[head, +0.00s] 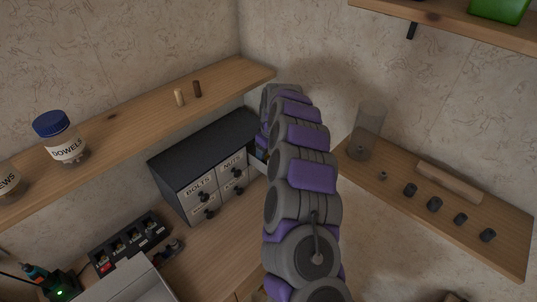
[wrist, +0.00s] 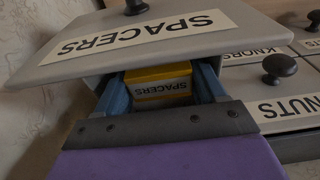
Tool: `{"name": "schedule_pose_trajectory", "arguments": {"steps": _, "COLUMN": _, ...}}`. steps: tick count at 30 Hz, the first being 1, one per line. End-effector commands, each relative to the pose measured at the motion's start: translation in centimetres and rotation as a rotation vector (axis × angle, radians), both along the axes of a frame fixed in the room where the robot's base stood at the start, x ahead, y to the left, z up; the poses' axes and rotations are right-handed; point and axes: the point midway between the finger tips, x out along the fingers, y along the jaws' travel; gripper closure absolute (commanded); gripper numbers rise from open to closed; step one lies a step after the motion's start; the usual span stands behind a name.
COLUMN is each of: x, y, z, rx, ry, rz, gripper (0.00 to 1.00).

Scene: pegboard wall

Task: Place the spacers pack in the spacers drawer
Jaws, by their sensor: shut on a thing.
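The spacers pack (wrist: 160,85) is a small yellow box with a white SPACERS label, upside down in the wrist view. My gripper (wrist: 162,92) is shut on it, with a blue finger on each side. The grey spacers drawer (wrist: 140,35) has a labelled front and a dark knob, and its front stands out from its neighbours. The pack and fingertips are at the edge of this front, partly hidden by it. I cannot tell how deep the pack sits. In the head view my arm covers the gripper, the pack and most of that drawer.
The dark drawer cabinet (head: 205,150) has bolts and nuts drawers. A wooden shelf (head: 125,120) above holds a dowels jar (head: 60,137) and two small pegs. A power strip (head: 128,243) lies on the bench.

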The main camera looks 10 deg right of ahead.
Motion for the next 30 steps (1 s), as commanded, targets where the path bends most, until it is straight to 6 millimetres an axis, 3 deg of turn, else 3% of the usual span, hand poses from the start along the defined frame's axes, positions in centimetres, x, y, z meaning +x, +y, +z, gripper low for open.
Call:
{"name": "schedule_pose_trajectory", "arguments": {"steps": 10, "x": -0.02, "y": -0.87, "z": -0.69, "rx": 0.007, "ry": 0.0, "rz": -0.004, "gripper": 0.6}}
{"name": "schedule_pose_trajectory", "arguments": {"steps": 11, "x": -0.01, "y": -0.84, "z": -0.73, "rx": 0.007, "ry": 0.0, "rz": -0.003, "gripper": 0.29}}
{"name": "schedule_pose_trajectory", "arguments": {"steps": 14, "x": 0.0, "y": -0.58, "z": -0.69, "rx": 0.005, "ry": 0.0, "rz": -0.003, "gripper": 0.2}}
{"name": "schedule_pose_trajectory", "arguments": {"steps": 30, "x": -0.01, "y": -0.57, "z": -0.4, "rx": 0.005, "ry": 0.0, "rz": -0.003, "gripper": 0.19}}
